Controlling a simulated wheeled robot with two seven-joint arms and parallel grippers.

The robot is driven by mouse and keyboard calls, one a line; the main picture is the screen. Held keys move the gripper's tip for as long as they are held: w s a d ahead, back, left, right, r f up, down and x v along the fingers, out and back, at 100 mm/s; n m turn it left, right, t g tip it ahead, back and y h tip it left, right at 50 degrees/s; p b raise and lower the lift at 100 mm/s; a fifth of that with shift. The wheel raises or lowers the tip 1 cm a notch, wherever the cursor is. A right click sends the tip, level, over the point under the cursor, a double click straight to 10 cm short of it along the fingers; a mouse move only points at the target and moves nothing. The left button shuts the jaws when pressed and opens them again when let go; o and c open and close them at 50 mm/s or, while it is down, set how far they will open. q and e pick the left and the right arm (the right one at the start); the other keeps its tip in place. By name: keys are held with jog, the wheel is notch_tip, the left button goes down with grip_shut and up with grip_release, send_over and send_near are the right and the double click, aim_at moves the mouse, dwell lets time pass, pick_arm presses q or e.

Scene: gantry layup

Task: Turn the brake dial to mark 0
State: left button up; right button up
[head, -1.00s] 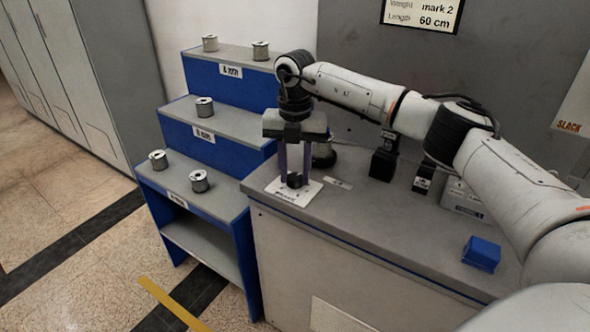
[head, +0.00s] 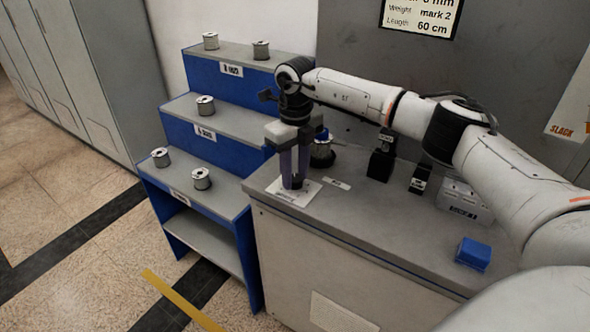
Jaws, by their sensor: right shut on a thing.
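The brake dial (head: 293,184) is a small dark knob on a white plate (head: 300,198) at the left front of the grey bench top. My right gripper (head: 294,182) points down over the plate and is shut on the dial. Its fingers hide most of the knob, and the plate's marks are too small to read, so I cannot tell which mark the dial points at. My left gripper is not in view.
A blue stepped rack (head: 222,117) with several metal spools stands left of the bench (head: 365,215). A dark post with a spool (head: 322,152) stands behind the gripper. Black fixtures (head: 381,160) and a blue block (head: 474,252) sit to the right. A sign (head: 420,17) hangs behind.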

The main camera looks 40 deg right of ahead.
aim_at(295, 178)
jog(key=n, duration=0.4)
jog(key=shift+n, duration=0.4)
jog(key=n, duration=0.4)
jog(key=shift+n, duration=0.3)
jog(key=n, duration=0.9)
jog(key=shift+n, duration=0.3)
jog(key=o, duration=1.1)
jog(key=shift+c, duration=0.2)
notch_tip(295, 178, up, 10)
jog(key=shift+r+b, duration=0.2)
jog(key=shift+b, duration=0.1)
